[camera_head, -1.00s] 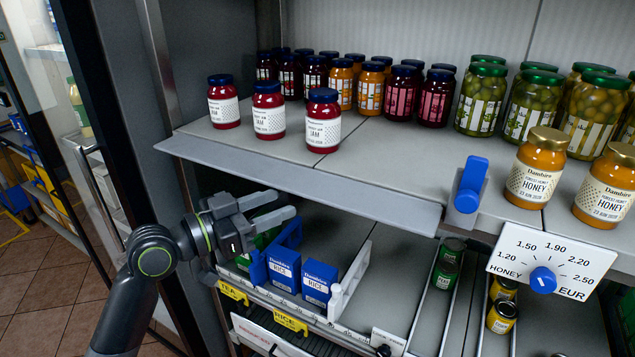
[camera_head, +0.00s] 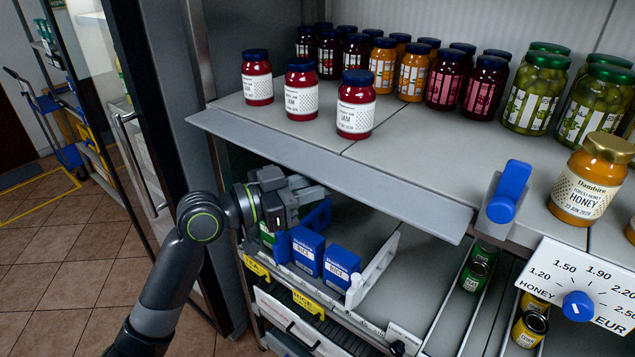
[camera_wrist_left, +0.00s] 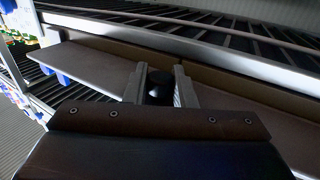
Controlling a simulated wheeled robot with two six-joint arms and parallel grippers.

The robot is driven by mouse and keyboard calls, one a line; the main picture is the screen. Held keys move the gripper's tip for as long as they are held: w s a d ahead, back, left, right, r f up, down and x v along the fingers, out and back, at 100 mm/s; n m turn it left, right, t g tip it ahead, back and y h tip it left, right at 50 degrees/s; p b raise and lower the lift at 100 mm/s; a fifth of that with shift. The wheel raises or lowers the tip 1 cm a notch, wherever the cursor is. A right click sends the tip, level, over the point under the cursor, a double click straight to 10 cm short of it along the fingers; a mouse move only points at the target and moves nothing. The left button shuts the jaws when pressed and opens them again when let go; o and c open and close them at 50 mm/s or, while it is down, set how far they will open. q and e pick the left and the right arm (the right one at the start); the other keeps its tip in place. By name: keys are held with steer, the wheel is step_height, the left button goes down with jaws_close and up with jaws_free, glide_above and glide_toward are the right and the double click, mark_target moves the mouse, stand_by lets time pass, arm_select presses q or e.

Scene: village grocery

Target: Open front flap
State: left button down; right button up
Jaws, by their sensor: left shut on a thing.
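The front flap (camera_head: 340,180) is a long grey panel jutting out along the front edge of the upper shelf. My left gripper (camera_head: 318,195) is just below it, near its left half. In the left wrist view, the two fingers of my left gripper (camera_wrist_left: 160,85) are on either side of a round black knob (camera_wrist_left: 159,88). The gripper is shut on this knob. The flap also shows there as a broad plain panel behind the fingers (camera_wrist_left: 100,62). How the knob joins the flap is hidden. My right gripper is not in view.
Jam jars (camera_head: 301,90) stand on the upper shelf behind the flap. Below are a blue holder (camera_head: 284,243), blue rice packs (camera_head: 308,250), and a white divider (camera_head: 372,270). A blue handle (camera_head: 508,193) and a honey price dial (camera_head: 578,306) are at right. Open floor (camera_head: 80,260) lies at left.

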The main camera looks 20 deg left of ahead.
arm_select(q)
steer(key=shift+r+p, duration=0.25)
steer(key=shift+p, duration=0.15)
steer(key=r+y+p, duration=0.1)
steer(key=p, duration=0.1)
steer(key=shift+s+n+g+p, duration=0.15)
steer(key=shift+n+g+p, duration=0.25)
steer(key=shift+f+p, duration=0.1)
steer(key=shift+p, duration=0.2)
steer(key=shift+f, duration=0.1)
steer(key=c, duration=1.3)
jaws_free()
steer(key=shift+o, duration=0.2)
